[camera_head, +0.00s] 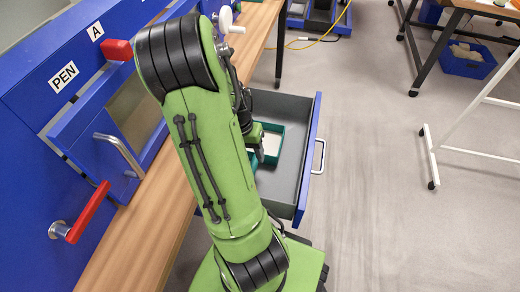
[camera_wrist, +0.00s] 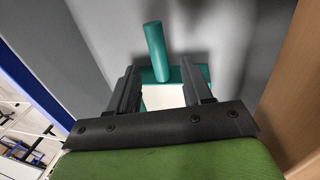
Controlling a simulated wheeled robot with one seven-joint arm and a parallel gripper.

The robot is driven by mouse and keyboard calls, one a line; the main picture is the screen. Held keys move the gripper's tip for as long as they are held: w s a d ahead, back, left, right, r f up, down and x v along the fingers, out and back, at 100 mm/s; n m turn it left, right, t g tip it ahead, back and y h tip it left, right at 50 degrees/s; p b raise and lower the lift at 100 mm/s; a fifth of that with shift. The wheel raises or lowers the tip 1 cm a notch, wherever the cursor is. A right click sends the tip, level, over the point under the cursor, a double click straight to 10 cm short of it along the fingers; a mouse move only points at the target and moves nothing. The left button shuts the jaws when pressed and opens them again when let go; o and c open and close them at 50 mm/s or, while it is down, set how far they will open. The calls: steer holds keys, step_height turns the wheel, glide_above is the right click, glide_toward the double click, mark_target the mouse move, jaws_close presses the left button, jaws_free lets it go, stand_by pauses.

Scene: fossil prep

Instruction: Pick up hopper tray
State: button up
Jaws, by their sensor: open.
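The hopper tray (camera_head: 280,131) is a teal tray with a pale inside, lying in the open grey drawer. My arm hides part of it. In the wrist view, the hopper tray (camera_wrist: 202,72) shows ahead of and between my fingers, with a teal round bar (camera_wrist: 154,48) rising from its edge. My gripper (camera_wrist: 160,78) is open, one finger on each side of the pale area, with nothing clearly held. In the head view, my gripper (camera_head: 258,150) is down inside the drawer at the tray; whether it touches cannot be told.
The drawer (camera_head: 297,104) has a blue front with a metal handle (camera_head: 319,157) and grey walls close around my gripper. A wooden bench top (camera_head: 140,235) and blue panel with red levers (camera_head: 88,212) are at left. A white-framed stand (camera_head: 432,160) is right; the floor between is clear.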

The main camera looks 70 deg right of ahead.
mark_target(253, 162)
steer(key=f+b, duration=0.1)
steer(key=f, duration=0.1)
steer(key=s+f+b, duration=0.1)
steer(key=f, duration=0.2)
steer(key=shift+f, duration=0.15)
jaws_close()
